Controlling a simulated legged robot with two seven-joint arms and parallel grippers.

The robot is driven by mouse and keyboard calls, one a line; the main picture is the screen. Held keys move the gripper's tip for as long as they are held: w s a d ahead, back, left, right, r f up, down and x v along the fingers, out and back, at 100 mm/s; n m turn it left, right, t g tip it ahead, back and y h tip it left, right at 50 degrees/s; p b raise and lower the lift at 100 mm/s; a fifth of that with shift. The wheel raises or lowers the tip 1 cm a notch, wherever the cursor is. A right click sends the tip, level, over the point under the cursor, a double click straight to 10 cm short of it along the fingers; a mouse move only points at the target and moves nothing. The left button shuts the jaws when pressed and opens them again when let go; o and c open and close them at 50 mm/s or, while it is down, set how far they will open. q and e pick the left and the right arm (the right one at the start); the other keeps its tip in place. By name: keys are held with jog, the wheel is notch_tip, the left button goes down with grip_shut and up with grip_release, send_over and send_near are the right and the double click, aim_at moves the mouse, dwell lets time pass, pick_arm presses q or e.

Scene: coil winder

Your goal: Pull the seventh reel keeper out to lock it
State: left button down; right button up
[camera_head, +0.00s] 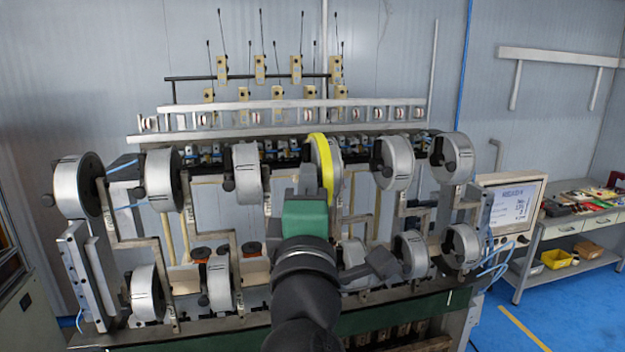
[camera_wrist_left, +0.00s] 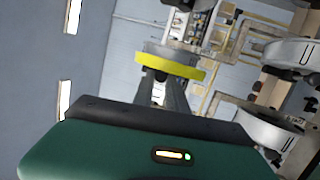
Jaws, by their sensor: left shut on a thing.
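The reel with the yellow band (camera_head: 324,165) is in the upper row of the coil winder, near the middle of the head view. It also shows in the left wrist view (camera_wrist_left: 180,66), ahead of the fingers. My left gripper (camera_head: 312,187) is in front of this reel, its green body covering the reel's lower part. In the left wrist view the grey fingers (camera_wrist_left: 160,88) are close together and reach a small dark part at the reel, which I take to be its keeper (camera_wrist_left: 150,72). The grip itself is too small to see clearly. My right gripper is not in view.
Other grey reels with dark keepers flank it, such as one at its right (camera_head: 397,163) and one at its left (camera_head: 246,172). A lower row of reels (camera_head: 219,284) sits beneath. A control screen (camera_head: 510,207) and a workbench (camera_head: 570,222) stand at the right.

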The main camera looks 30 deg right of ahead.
pick_arm(q)
jog(key=shift+s+f, duration=0.15)
jog(key=shift+s, duration=0.05)
jog(key=shift+s+a, duration=0.15)
jog(key=shift+s, duration=0.75)
jog(key=c, duration=1.6)
grip_release()
jog(key=shift+s, duration=0.1)
jog(key=shift+o, duration=0.5)
